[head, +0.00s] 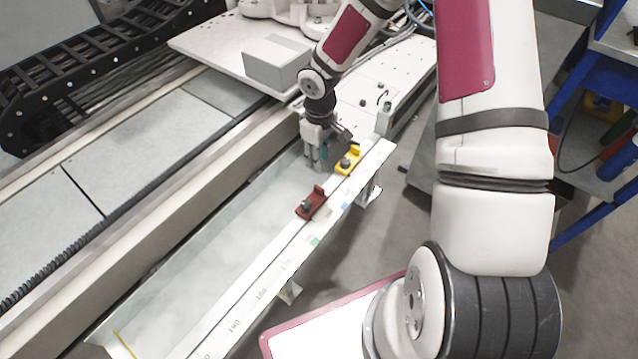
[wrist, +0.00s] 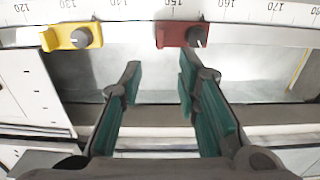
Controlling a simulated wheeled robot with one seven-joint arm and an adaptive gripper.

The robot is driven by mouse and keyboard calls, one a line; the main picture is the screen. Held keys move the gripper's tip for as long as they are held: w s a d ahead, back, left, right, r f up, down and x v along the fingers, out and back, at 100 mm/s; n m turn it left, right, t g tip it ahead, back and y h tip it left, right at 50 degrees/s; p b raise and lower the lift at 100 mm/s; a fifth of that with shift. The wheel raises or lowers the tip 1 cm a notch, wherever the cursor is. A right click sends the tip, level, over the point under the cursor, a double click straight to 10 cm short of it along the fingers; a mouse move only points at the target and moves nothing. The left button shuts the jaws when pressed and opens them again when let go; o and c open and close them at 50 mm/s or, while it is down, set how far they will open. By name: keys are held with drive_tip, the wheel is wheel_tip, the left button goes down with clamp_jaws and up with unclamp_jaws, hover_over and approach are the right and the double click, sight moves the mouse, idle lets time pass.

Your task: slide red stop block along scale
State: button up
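The red stop block (head: 312,203) with a dark knob sits on the long white scale rail (head: 262,268) in the head view. In the wrist view the red stop block (wrist: 182,35) is at the scale (wrist: 235,12), near the 150 mark. A yellow stop block (head: 347,160) sits farther along the rail; the wrist view shows this yellow block (wrist: 70,37) near 130. My gripper (head: 318,165) is over the trough beside the rail, close to the yellow block. In the wrist view my gripper (wrist: 158,72) is open and empty, its fingertips apart from the red block.
A pale trough (head: 190,255) runs alongside the scale. A blue-framed cart (head: 590,130) is at the right. Grey floor (head: 395,215) is free right of the rail.

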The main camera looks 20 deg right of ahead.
sight(319, 188)
wheel_tip(319, 188, down, 14)
drive_tip(key=b, duration=0.5)
drive_tip(key=shift+r, duration=0.1)
clamp_jaws()
